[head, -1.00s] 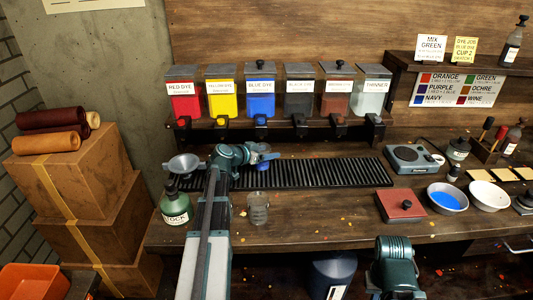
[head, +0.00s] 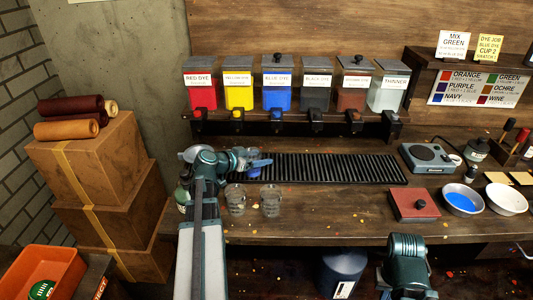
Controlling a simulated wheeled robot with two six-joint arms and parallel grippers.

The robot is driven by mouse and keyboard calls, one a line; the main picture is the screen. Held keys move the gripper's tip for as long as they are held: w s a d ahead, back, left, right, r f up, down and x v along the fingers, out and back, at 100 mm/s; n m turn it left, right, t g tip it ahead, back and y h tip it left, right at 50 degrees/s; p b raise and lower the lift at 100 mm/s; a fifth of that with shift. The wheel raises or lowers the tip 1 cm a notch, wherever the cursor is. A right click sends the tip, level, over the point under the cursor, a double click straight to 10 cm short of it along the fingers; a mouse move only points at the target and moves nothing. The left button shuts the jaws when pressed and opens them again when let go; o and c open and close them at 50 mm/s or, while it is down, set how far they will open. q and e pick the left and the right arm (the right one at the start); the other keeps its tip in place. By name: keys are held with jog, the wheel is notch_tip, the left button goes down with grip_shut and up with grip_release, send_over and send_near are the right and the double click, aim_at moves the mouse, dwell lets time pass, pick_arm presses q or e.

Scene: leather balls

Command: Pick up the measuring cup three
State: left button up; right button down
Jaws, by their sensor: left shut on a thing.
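Two clear measuring cups stand upright on the bench: one just right of my left arm (head: 235,199), the other (head: 270,200) a little further right. I cannot read numbers on them. My left gripper (head: 258,163) is above and behind them, over the left end of the black slatted rack (head: 330,169). It is shut on what looks like a small cup with blue in it (head: 253,173), mostly hidden by the gripper. Part of my right arm shows at the bottom; its gripper is not in view.
Lidded dye bins, including the blue one (head: 282,93), hang on the back wall. The front middle bench is clear.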

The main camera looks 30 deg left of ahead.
pick_arm(q)
jog(key=shift+s+a, duration=0.2)
jog(key=shift+s, duration=0.85)
notch_tip(320, 180, up, 14)
jog(key=p, duration=1.3)
jog(key=shift+w+f+p, duration=0.2)
jog(key=shift+p, duration=0.1)
jog(key=shift+r, duration=0.1)
